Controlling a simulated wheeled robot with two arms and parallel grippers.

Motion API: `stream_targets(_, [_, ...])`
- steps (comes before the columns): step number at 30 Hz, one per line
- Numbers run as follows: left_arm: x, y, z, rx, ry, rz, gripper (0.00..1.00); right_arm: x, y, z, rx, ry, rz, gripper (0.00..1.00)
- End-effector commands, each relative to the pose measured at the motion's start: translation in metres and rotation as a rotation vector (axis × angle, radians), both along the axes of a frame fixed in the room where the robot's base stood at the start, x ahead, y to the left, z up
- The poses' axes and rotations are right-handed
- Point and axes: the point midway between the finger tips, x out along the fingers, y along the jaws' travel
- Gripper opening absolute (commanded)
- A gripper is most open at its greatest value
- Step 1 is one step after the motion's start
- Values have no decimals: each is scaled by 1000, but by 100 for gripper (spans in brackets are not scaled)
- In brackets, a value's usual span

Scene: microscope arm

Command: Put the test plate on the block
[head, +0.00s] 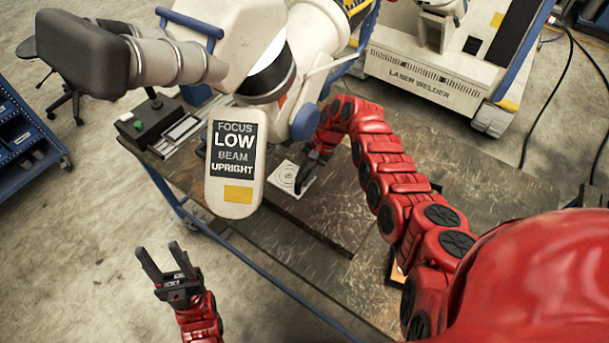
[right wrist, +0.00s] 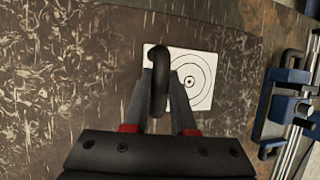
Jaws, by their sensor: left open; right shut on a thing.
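The test plate (head: 283,174) is a white square with black concentric rings, and it also shows in the right wrist view (right wrist: 205,85). A dark curved handle (right wrist: 157,70) rises at its left side in that view. My right gripper (head: 310,172) is shut on this handle, with the fingers (right wrist: 170,85) on both sides of it. The plate is over a dark, scratched slab (head: 325,215), which may be the block. I cannot tell whether the plate touches it. My left gripper (head: 165,262) is open and empty, off the table's front left side.
The white microscope head with its sign (head: 236,150) hangs close left of the plate. A control box (head: 150,122) and a rail (head: 182,130) are at the table's left. A laser welder (head: 425,75) stands behind. The slab's front part is clear.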

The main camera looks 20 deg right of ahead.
Motion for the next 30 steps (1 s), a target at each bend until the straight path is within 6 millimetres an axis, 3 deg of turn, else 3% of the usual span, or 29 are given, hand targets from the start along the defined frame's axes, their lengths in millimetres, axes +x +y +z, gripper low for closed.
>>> stream_targets(1, [0, 0, 0, 0, 0, 0, 50, 0, 0, 0, -1, 0, -1, 28])
stream_targets(6, [0, 0, 0, 0, 0, 0, 50, 0, 0, 0, -1, 1, 0, 54])
stream_targets(15, [0, 0, -1, 0, 0, 0, 50, 0, -1, 1, -1, 1, 0, 54])
stream_targets(20, [0, 0, -5, 0, 0, 0, 50, 2, -6, 11, 0, 0, 0, 54])
stream_targets(30, [0, 0, -31, 0, 0, 0, 50, 8, -39, 73, -3, -4, -1, 54])
